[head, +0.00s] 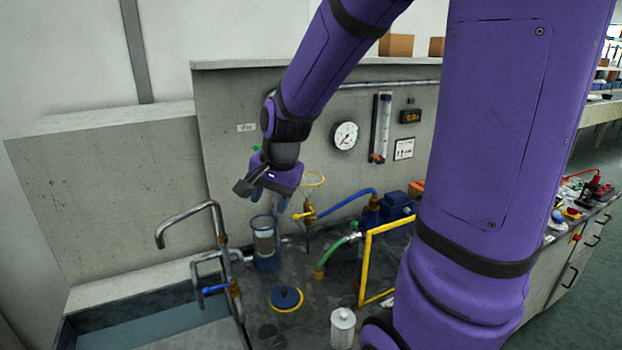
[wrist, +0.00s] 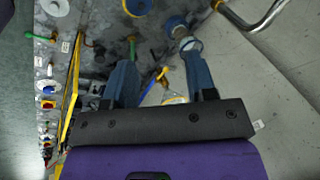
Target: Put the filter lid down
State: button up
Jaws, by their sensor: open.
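The filter lid (head: 286,298), a blue disc with a dark centre and a yellow ring around its edge, lies on the dark bench top. It also shows at the top edge of the wrist view (wrist: 138,5). The filter housing (head: 264,243), a clear cylinder with a blue base, stands upright behind it with no lid on top; its rim shows in the wrist view (wrist: 190,46). My gripper (head: 267,196) is above the housing, apart from the lid. Its blue fingers are spread and empty in the wrist view (wrist: 161,75).
Bent metal pipes (head: 190,222) and a sink basin (head: 150,325) are at left. A yellow frame (head: 366,265), a green hose (head: 340,248) and a white canister (head: 342,328) are to the right of the lid. A concrete panel with a gauge (head: 345,136) stands behind.

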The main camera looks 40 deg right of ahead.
jog(key=s+a+r+n+t, duration=0.1)
jog(key=s+a+r+n, duration=0.1)
jog(key=s+r+n, duration=0.3)
jog(key=s+a+r+n, duration=0.2)
jog(key=s+r+n, duration=0.4)
jog(key=s, duration=0.6)
jog(key=shift+s+a+r+n+t, duration=0.2)
jog(key=shift+a+r+n+t, duration=0.1)
jog(key=shift+n+t, duration=0.1)
